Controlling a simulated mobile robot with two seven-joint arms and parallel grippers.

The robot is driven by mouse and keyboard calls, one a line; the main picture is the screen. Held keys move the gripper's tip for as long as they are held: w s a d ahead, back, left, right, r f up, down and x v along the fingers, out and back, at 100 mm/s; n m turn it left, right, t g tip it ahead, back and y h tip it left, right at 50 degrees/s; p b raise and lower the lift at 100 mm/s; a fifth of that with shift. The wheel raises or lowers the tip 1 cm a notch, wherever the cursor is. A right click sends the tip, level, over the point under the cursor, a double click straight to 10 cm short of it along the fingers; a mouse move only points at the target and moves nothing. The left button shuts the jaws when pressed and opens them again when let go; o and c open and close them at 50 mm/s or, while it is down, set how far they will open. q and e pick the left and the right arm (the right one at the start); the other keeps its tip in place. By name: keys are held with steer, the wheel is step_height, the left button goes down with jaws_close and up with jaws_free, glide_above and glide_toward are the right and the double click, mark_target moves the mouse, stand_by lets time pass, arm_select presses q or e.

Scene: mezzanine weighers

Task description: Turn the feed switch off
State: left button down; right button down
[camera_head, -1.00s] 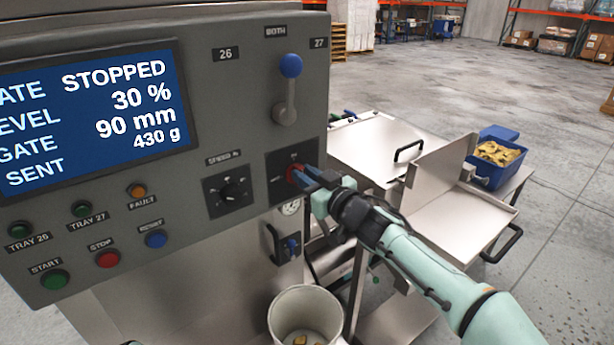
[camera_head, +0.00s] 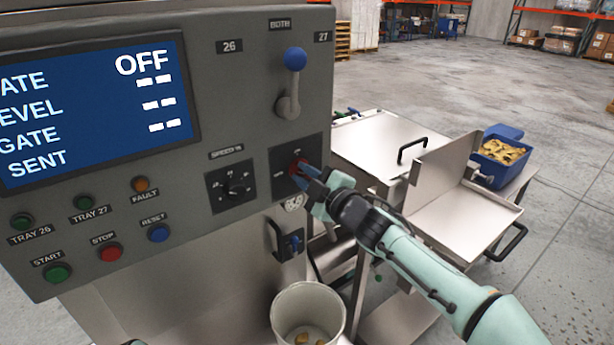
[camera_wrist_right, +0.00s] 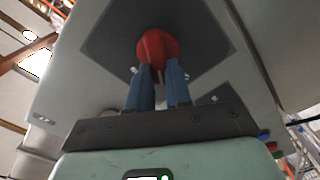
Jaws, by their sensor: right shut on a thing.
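The feed switch is a red rotary knob (camera_head: 298,166) on a dark square plate (camera_head: 283,187) at the panel's right. In the right wrist view the red knob (camera_wrist_right: 157,47) sits between the blue fingertips. My right gripper (camera_head: 308,174) is shut on the knob, its fingers on either side. The fingers hide part of the knob in the head view, and the plate's small lettering is too blurred to read. The display (camera_head: 95,108) reads OFF on its top line, with dashes below. My left gripper is not in view.
A speed dial (camera_head: 231,187) is left of the switch. A blue-knobbed lever (camera_head: 293,60) stands above it. A pale bucket (camera_head: 308,292) is below. Steel trays (camera_head: 455,211) and a blue bin (camera_head: 515,133) are at the right.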

steer(key=n, duration=0.3)
steer(key=shift+a+f+n+b, duration=0.1)
steer(key=shift+f+n+b, duration=0.15)
steer(key=shift+n+b, duration=0.05)
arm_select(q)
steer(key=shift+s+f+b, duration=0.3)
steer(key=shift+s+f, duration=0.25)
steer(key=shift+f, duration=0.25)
arm_select(e)
steer(key=shift+f+n, duration=0.15)
steer(key=shift+n, duration=1.35)
steer(key=c, duration=1)
jaws_free()
steer(key=shift+c, duration=0.2)
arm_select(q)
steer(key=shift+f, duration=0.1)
arm_select(e)
steer(key=shift+s, duration=0.15)
